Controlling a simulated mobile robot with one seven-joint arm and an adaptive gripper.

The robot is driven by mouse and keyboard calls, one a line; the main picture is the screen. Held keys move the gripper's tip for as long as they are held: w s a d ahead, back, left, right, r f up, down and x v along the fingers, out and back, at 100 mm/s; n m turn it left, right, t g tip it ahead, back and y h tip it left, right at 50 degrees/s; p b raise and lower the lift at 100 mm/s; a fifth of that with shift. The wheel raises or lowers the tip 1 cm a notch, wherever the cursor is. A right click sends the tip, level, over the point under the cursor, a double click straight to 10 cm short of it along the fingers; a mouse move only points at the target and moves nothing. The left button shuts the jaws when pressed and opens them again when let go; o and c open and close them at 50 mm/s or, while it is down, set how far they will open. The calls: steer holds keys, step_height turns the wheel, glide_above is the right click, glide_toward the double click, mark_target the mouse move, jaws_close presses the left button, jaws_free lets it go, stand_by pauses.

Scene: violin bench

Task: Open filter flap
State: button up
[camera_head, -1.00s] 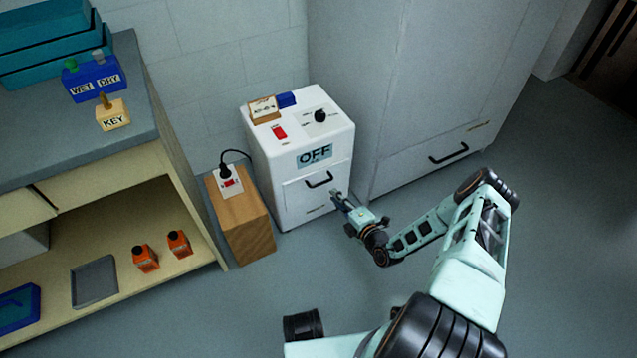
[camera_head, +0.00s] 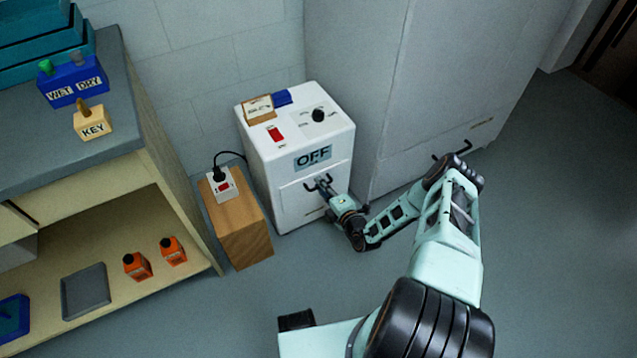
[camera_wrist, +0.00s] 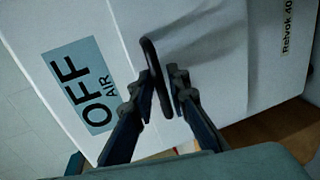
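The white dehumidifier-like cabinet (camera_head: 262,160) stands against the wall, with an "OFF AIR" label (camera_head: 313,158) on its front. Below the label is the front flap (camera_head: 294,206), which looks closed, with a dark bar handle (camera_head: 309,186). My gripper (camera_head: 323,183) is at the handle and hides part of it and of the flap. In the wrist view my gripper's fingers (camera_wrist: 160,92) lie on both sides of the dark handle (camera_wrist: 152,62). They are very close to it; whether they press on it is not clear.
A wooden block (camera_head: 240,228) with a plugged socket (camera_head: 221,184) stands left of the cabinet. A tall grey cabinet (camera_head: 420,90) stands to the right. A workbench (camera_head: 120,90) with orange bottles (camera_head: 138,266) below is at left. The floor in front is open.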

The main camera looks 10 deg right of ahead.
steer(key=shift+c, duration=0.2)
jaws_close()
